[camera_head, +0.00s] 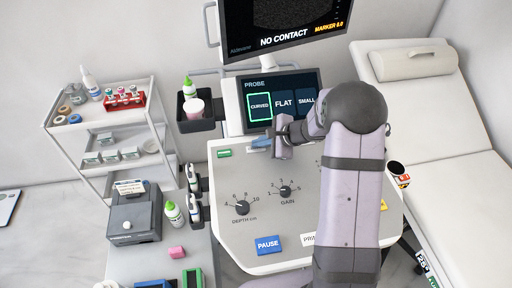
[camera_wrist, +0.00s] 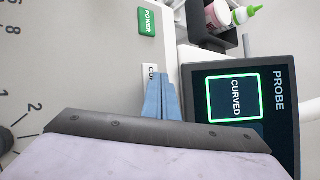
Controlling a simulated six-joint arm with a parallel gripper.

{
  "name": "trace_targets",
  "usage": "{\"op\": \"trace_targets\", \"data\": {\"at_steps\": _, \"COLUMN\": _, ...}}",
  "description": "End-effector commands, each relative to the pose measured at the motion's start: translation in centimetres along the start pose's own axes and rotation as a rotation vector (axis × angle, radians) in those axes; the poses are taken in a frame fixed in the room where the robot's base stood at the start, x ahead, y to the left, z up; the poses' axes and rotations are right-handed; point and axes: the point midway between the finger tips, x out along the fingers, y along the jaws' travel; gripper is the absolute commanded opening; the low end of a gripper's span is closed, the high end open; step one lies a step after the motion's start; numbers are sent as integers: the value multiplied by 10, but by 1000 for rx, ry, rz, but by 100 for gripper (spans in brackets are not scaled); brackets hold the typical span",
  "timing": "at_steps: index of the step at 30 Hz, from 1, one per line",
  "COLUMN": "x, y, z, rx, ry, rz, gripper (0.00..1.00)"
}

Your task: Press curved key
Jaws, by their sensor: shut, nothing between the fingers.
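The curved key is a white key whose label reads "CU" (camera_wrist: 151,72) in the wrist view; the rest of it is hidden behind my fingers. My gripper (camera_wrist: 162,80) is shut and empty, its blue fingers together with their tips over or at this key. I cannot tell whether they touch it. In the head view my gripper (camera_head: 256,143) is at the console's upper edge, below the probe screen, and hides most of the key. The probe screen (camera_head: 281,100) shows CURVED outlined in green, beside FLAT and SMALL.
A green POWER key (camera_head: 224,153) lies left of my gripper. DEPTH (camera_head: 242,208) and GAIN (camera_head: 286,192) knobs and a blue PAUSE key (camera_head: 268,245) are on the console. The upper monitor (camera_head: 285,28) reads NO CONTACT.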

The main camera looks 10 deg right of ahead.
Motion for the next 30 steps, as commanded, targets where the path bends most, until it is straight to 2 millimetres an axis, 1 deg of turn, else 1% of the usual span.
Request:
{"op": "trace_targets", "data": {"at_steps": 5, "x": -6, "y": -4, "z": 4, "rx": -1, "ry": 0, "rz": 0, "gripper": 0}}
{"op": "trace_targets", "data": {"at_steps": 20, "x": -9, "y": -7, "z": 7, "rx": -1, "ry": -1, "rz": -1, "gripper": 0}}
{"op": "trace_targets", "data": {"at_steps": 30, "x": -28, "y": -21, "z": 21, "rx": -1, "ry": -1, "rz": -2, "gripper": 0}}
